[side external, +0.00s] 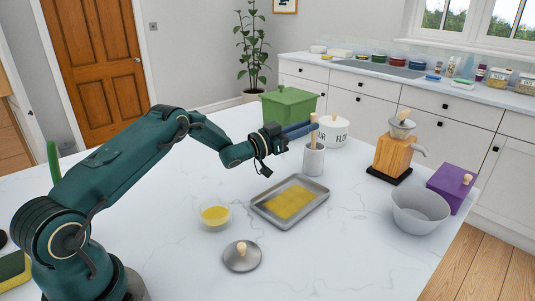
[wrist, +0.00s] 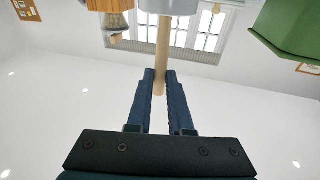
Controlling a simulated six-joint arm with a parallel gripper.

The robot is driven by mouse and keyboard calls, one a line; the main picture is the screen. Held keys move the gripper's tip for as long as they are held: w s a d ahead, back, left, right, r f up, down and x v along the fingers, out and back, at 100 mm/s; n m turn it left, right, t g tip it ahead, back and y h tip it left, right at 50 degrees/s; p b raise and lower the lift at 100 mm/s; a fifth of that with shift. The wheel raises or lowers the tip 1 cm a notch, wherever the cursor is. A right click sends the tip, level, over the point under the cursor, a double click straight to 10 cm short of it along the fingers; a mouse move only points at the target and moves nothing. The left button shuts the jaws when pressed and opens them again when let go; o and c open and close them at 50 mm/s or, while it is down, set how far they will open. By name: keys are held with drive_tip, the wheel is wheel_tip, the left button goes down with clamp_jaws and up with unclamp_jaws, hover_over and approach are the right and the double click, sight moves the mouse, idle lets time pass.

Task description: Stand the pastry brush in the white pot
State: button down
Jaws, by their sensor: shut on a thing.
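The pastry brush's pale wooden handle (side external: 313,132) stands about upright at the mouth of the white pot (side external: 314,162). Its lower end is hidden, apparently inside the pot; the bristles are not visible. My gripper (side external: 312,128) is shut on the handle above the rim, reaching in from the left. In the wrist view, the handle (wrist: 163,45) runs between my two blue fingers, and the pot (wrist: 168,6) shows at the top edge. I cannot tell whether the brush touches the pot's bottom.
A tray with a yellow slab (side external: 290,203) lies in front of the pot, with a bowl of yellow liquid (side external: 215,215) to its left. A lidded white canister (side external: 333,130) and a green box (side external: 290,105) stand behind.

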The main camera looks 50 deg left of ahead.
drive_tip(key=c, duration=0.7)
unclamp_jaws()
drive_tip(key=shift+c, duration=0.2)
drive_tip(key=shift+v, duration=2.6)
